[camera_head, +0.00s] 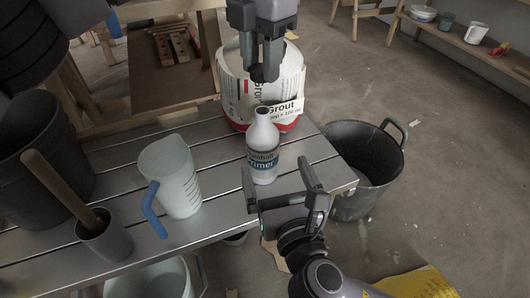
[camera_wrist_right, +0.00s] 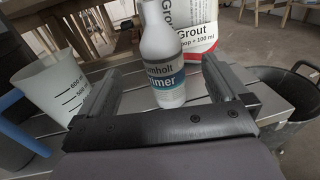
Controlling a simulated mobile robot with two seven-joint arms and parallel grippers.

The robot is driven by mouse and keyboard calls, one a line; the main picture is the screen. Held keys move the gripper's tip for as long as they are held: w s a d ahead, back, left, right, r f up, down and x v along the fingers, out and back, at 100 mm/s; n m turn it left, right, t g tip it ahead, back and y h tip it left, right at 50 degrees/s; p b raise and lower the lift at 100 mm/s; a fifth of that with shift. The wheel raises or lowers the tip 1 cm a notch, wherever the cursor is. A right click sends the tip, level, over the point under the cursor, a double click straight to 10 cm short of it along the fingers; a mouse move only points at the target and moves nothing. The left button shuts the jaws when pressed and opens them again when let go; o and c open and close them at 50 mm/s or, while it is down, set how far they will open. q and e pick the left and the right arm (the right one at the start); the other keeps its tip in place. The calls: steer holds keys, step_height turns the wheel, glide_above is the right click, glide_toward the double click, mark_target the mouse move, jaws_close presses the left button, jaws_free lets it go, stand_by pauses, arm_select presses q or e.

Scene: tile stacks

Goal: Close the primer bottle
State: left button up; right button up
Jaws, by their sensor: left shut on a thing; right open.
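The white primer bottle (camera_head: 263,155) with a blue label stands upright on the slatted metal table (camera_head: 110,190). Its narrow neck is uncapped at the top. My left gripper (camera_head: 264,74) is above the bottle, shut on a small dark thing that looks like the cap (camera_head: 262,73); the fingers hide most of it. My right gripper (camera_head: 277,174) is open, low in front of the bottle. In the right wrist view the bottle (camera_wrist_right: 162,55) stands between and beyond the two spread fingers, with no clear contact.
A grout bag (camera_head: 285,110) stands right behind the bottle. A clear measuring jug (camera_head: 178,180) with a blue handle stands to the left. Further left are a grey cup (camera_head: 105,240) with a wooden-handled tool and a dark bucket (camera_head: 40,150). A black tub (camera_head: 365,165) is on the floor at right.

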steer(key=shift+w, duration=0.1)
stand_by(0.3)
steer(key=x, duration=1.2)
steer(key=shift+r, duration=0.1)
steer(key=c, duration=1.5)
arm_select(q)
glide_above(262, 110)
steer(key=shift+f, duration=2.45)
steer(key=shift+f, duration=0.1)
steer(key=shift+f, duration=0.8)
steer(key=shift+f, duration=0.55)
